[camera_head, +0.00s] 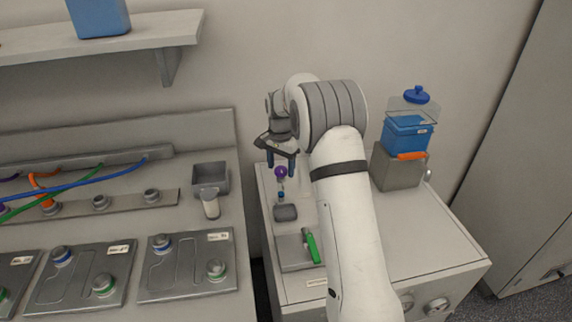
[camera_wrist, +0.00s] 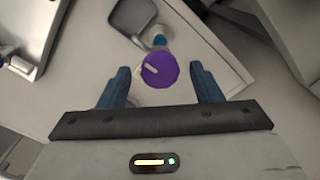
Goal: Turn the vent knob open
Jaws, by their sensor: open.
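The vent knob is a round purple cap (camera_head: 281,172) with a pale pointer line, on a small upright post on the grey cabinet (camera_head: 440,250). In the wrist view the purple knob (camera_wrist: 160,70) lies between and slightly beyond my two blue fingertips, its line slanting up to the left. My gripper (camera_head: 282,162) is open, with the fingers above the knob in the head view. In the wrist view my gripper (camera_wrist: 163,75) shows a gap on both sides of the knob. I cannot tell how far above the knob the fingertips are.
A green-handled part (camera_head: 311,247) sits in front of the knob on the cabinet. A bench with plates (camera_head: 190,264) and coloured cables (camera_head: 85,182) is at the left.

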